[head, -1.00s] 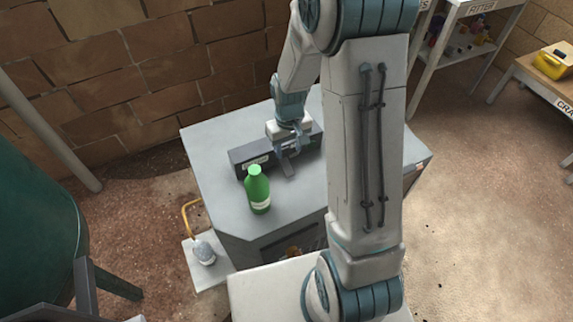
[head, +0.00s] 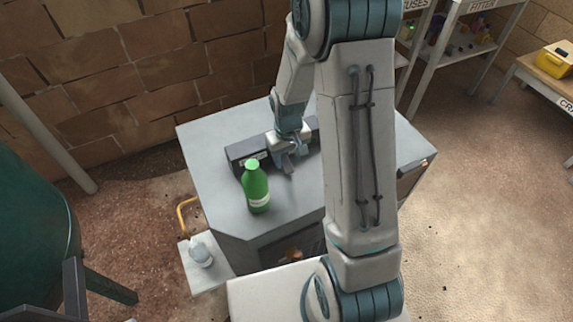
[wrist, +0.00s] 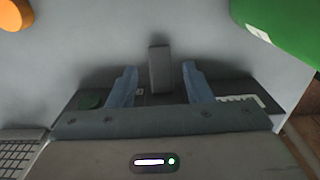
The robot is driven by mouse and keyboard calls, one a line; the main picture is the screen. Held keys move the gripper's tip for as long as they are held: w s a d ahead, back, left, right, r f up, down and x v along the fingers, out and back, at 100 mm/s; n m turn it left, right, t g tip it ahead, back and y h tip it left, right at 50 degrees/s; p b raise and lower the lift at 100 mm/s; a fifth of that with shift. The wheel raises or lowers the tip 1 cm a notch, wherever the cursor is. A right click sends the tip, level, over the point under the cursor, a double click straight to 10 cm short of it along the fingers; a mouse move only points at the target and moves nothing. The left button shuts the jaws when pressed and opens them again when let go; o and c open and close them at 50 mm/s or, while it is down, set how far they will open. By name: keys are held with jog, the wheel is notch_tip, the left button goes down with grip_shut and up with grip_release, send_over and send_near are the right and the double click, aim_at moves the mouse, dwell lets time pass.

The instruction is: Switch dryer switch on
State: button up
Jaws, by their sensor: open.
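A dark switch box (head: 238,153) lies across the top of a grey cabinet (head: 215,190). A grey lever (wrist: 160,68), which looks like the dryer switch, sticks out from the box. My gripper (wrist: 159,75) is open, with one blue finger on each side of the lever and a visible gap on both sides. In the head view my gripper (head: 289,160) is down at the front of the box and partly hides the lever. The box also carries a green round button (wrist: 90,101) and a pale label (wrist: 240,101), too small to read.
A green bottle (head: 257,188) stands on the cabinet just left of my gripper; it also shows in the wrist view (wrist: 285,25). An orange round thing (wrist: 15,14) is at the wrist view's corner. The cabinet top right of my arm is clear. A brick wall (head: 150,65) stands behind.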

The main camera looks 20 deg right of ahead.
aim_at(288, 168)
jog(key=shift+f+b, duration=1.65)
jog(key=shift+f, duration=0.35)
jog(key=c, duration=0.6)
jog(key=shift+c, duration=0.2)
